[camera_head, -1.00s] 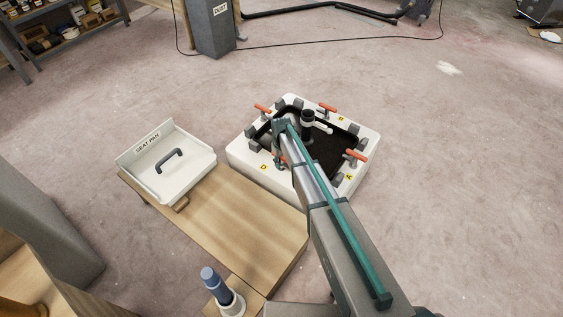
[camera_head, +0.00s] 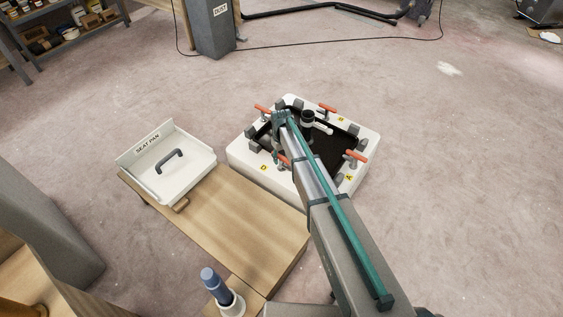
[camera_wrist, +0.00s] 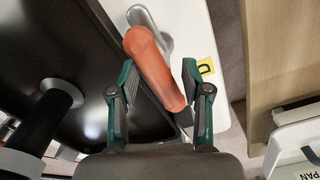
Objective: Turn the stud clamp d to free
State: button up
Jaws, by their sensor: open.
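Stud clamp d, with an orange handle (camera_wrist: 153,66) on a grey metal pivot, sits on the white frame (camera_wrist: 185,18) beside a yellow D label (camera_wrist: 206,68). In the head view its handle (camera_head: 284,159) shows partly beside my arm. In the wrist view my gripper (camera_wrist: 158,80) is open, with one finger on each side of the handle's near end. The handle slants from the pivot at upper left to lower right. I cannot tell whether a finger touches it. In the head view my gripper's fingers are mostly hidden by the arm.
Other orange-handled clamps stand round the frame, at the left corner (camera_head: 262,108), far side (camera_head: 327,107) and right side (camera_head: 357,155). A dark panel (camera_head: 326,155) with an upright black post (camera_head: 308,120) lies inside. A wooden bench (camera_head: 235,215) holds the white seat pan (camera_head: 190,178).

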aim_at(282, 156)
notch_tip(282, 156, up, 8)
jog(key=shift+f, duration=0.1)
jog(key=shift+d, duration=0.1)
dwell(0.4)
jog(key=s+d+f+m, duration=0.1)
jog(key=s+d+m, duration=0.2)
jog(key=s+d, duration=0.95)
jog(key=s+d+m, duration=0.4)
jog(key=s+d, duration=0.6)
jog(key=s, duration=0.5)
jog(key=s+f+g, duration=0.3)
jog(key=s+f, duration=0.3)
jog(key=s, duration=0.4)
jog(key=s+f+g, duration=0.2)
jog(key=s+f, duration=0.3)
jog(key=s, duration=0.5)
jog(key=s+f+g, duration=0.3)
jog(key=s+f, duration=0.3)
jog(key=s, duration=0.4)
notch_tip(282, 156, up, 15)
jog(key=w+t+p, duration=0.1)
jog(key=p, duration=1.5)
jog(key=shift+a+p, duration=0.2)
jog(key=shift+p, duration=0.2)
